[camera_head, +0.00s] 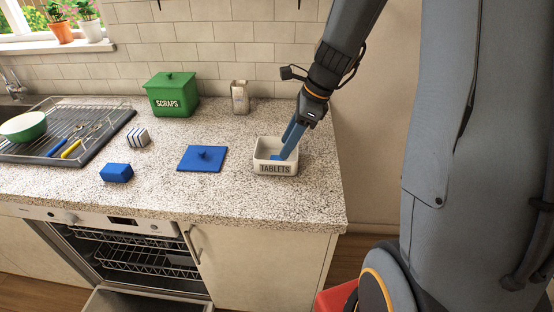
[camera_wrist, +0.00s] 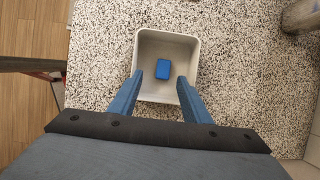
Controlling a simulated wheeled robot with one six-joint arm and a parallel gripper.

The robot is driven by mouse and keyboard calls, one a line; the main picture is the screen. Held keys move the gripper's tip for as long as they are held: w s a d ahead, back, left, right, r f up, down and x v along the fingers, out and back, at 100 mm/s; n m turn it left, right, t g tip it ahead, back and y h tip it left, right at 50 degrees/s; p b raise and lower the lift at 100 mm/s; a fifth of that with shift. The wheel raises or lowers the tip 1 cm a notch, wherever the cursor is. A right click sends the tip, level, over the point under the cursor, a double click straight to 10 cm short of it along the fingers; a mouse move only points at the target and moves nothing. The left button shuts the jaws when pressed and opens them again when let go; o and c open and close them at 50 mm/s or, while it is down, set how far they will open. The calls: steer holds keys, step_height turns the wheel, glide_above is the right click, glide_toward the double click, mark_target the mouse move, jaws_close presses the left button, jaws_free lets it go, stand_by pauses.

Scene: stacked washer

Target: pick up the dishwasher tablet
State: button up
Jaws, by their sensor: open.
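The dishwasher tablet is a small blue block (camera_wrist: 162,70) lying on the floor of the white tub in the wrist view. The tub (camera_head: 275,168), marked TABLETS, stands near the right end of the counter and also shows in the wrist view (camera_wrist: 194,50). My gripper (camera_head: 285,154) reaches down into the tub from above. In the wrist view my gripper (camera_wrist: 163,75) is open, with its two blue fingers apart at either side of the tub's opening. The tablet shows between and slightly beyond the fingertips, and nothing is held. In the head view the fingers and tub wall partly hide it.
A blue lid (camera_head: 201,158) lies left of the tub. A blue block (camera_head: 117,172), a striped block (camera_head: 137,137), a green SCRAPS bin (camera_head: 173,94), a metal canister (camera_head: 240,96) and a drying rack (camera_head: 75,135) also stand on the counter. The dishwasher (camera_head: 125,250) below is open.

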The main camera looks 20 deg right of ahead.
steer(key=shift+d+p+x, duration=0.2)
steer(key=shift+p+x, duration=0.05)
steer(key=shift+x, duration=0.9)
steer(key=shift+d+p+x, duration=0.2)
steer(key=shift+x, duration=0.95)
steer(key=shift+w+a+f, duration=0.1)
steer(key=shift+w, duration=0.1)
jaws_close()
